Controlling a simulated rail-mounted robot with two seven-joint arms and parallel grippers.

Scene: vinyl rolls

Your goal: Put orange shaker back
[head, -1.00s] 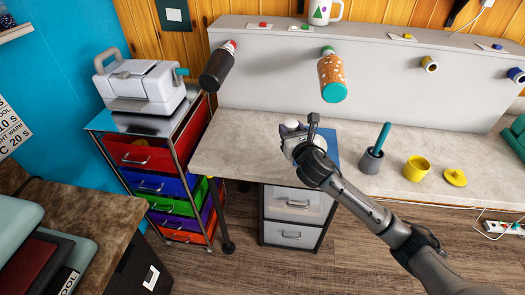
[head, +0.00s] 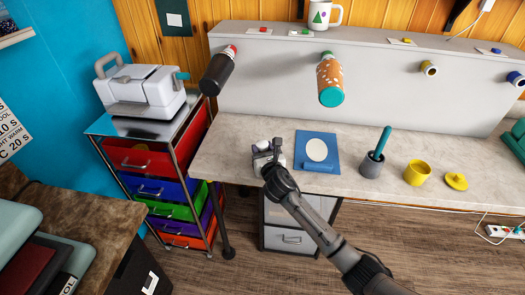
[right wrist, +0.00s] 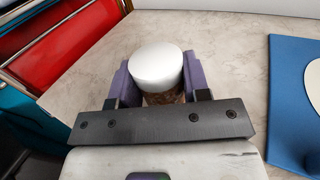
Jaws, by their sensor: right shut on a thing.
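My right gripper (head: 267,158) is over the left front part of the counter. In the right wrist view its purple-grey fingers (right wrist: 160,85) are shut on a white-topped container (right wrist: 157,65) with a brownish body below the round top. Most of that body is hidden, and I cannot tell whether it touches the counter. An orange, white-speckled shaker (head: 329,72) with a teal cap sticks out from the grey raised ledge, up and right of the gripper. My left gripper is not in view.
A blue board (head: 318,165) with a white oval lies right of the gripper. Beyond it stand a grey cup (head: 371,166) with a teal-handled tool and a yellow cup (head: 417,172). A dark red-capped bottle (head: 217,72) is at left. The counter (head: 232,140) has bare room near the gripper.

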